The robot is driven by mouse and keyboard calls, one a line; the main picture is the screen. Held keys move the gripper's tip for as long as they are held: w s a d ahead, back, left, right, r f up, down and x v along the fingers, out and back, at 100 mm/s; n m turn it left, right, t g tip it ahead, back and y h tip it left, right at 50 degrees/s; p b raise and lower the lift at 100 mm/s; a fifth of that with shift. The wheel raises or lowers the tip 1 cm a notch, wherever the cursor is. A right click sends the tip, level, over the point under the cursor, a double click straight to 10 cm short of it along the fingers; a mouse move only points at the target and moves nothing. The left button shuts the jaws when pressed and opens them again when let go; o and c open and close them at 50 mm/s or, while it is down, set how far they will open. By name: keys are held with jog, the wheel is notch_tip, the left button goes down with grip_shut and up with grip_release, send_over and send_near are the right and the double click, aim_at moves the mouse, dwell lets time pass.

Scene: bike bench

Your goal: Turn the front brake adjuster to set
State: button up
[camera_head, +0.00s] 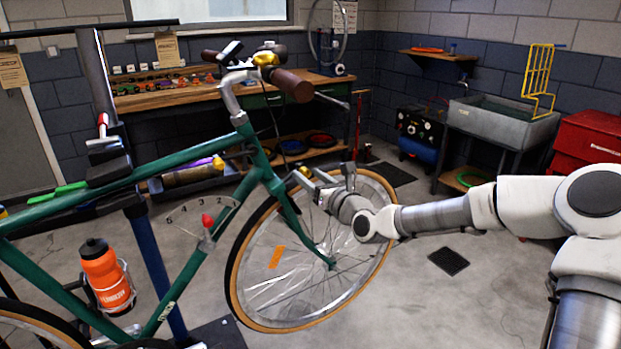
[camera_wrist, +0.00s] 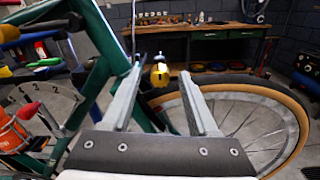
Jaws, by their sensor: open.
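A small yellow part, which looks like the front brake adjuster (camera_wrist: 159,75), shows between and beyond my fingertips in the wrist view. In the head view it is a yellow spot (camera_head: 304,172) at the top of the front wheel (camera_head: 238,262), by the fork. My gripper (camera_head: 322,180) is just right of it, above the tyre. In the wrist view my gripper (camera_wrist: 162,72) is open, its two fingers apart with nothing clearly held. I cannot tell whether a finger touches the adjuster. The green bike (camera_head: 180,176) is held on a blue stand (camera_head: 155,262).
A numbered dial (camera_head: 178,222) with a red pointer (camera_head: 207,220) is left of the wheel. The handlebar (camera_head: 298,86) is above my gripper. A workbench (camera_head: 150,100) is behind. A sink (camera_head: 502,124) and red cabinet (camera_head: 590,140) stand right. Floor right of the wheel is mostly clear.

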grip_shut()
dwell(0.5)
